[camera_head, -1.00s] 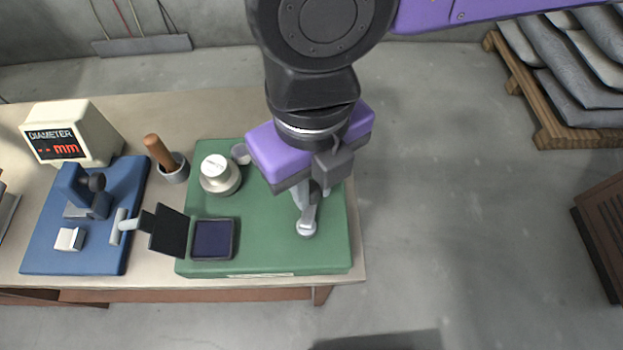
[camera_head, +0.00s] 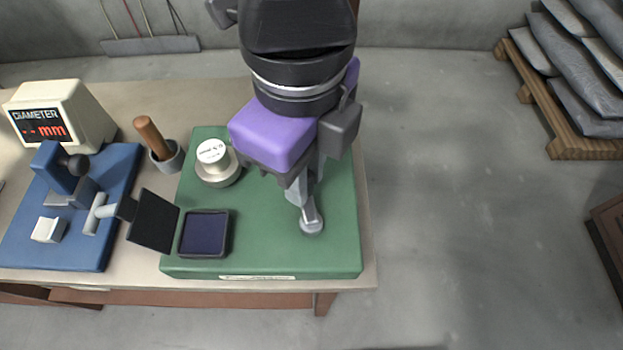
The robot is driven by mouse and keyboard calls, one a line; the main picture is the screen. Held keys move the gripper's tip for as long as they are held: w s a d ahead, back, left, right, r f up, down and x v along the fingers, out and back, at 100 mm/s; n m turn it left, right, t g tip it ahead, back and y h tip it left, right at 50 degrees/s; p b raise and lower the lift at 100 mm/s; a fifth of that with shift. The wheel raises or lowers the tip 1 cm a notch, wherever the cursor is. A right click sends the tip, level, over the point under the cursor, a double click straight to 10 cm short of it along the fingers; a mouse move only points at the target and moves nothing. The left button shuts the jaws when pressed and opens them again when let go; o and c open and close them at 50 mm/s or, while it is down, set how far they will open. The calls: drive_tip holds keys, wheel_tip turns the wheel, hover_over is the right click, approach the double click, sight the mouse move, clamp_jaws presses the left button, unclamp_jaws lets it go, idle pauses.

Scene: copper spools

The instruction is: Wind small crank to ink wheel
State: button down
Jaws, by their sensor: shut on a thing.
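The small crank (camera_head: 312,222) stands on the right part of the green mat (camera_head: 270,255), a light-grey lever with a round end. My gripper (camera_head: 308,192) reaches down over it from above, its jaws shut on the crank's upper part; the jaws hide much of what they grip. A metal cylinder with a white labelled top (camera_head: 213,152) stands at the mat's back left; I cannot tell if it is the ink wheel. A dark blue ink pad (camera_head: 203,233) in a black frame lies at the mat's left front, its dark lid (camera_head: 153,221) tilted open.
A blue base (camera_head: 85,245) with a measuring fixture stands at the left, with a cream diameter display (camera_head: 72,115) behind it. A wooden-handled tool (camera_head: 152,136) stands in a grey cup (camera_head: 167,160). The mat's middle is clear. Grey sacks (camera_head: 578,60) lie on a pallet at right.

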drive_tip(key=n+b, duration=0.1)
drive_tip(key=a+n, duration=0.1)
drive_tip(key=n, duration=0.1)
drive_tip(key=n+b, duration=0.1)
drive_tip(key=shift+s+a+f+n+b, duration=0.15)
drive_tip(key=shift+s+a+n+b, duration=0.05)
drive_tip(key=shift+s+n+b, duration=0.1)
drive_tip(key=n, duration=0.2)
drive_tip(key=n+b, duration=0.1)
drive_tip(key=s+a+n+b, duration=0.1)
drive_tip(key=n, duration=0.1)
drive_tip(key=shift+n, duration=0.3)
drive_tip(key=n, duration=0.2)
drive_tip(key=s+n+b, duration=0.1)
drive_tip(key=n, duration=0.1)
drive_tip(key=shift+s+a, duration=0.2)
drive_tip(key=n, duration=0.2)
drive_tip(key=s+n, duration=0.1)
drive_tip(key=n, duration=0.2)
drive_tip(key=shift+s+b, duration=0.15)
drive_tip(key=shift+b, duration=0.15)
drive_tip(key=shift+d, duration=0.1)
drive_tip(key=c, duration=1.3)
unclamp_jaws()
drive_tip(key=shift+r, duration=0.2)
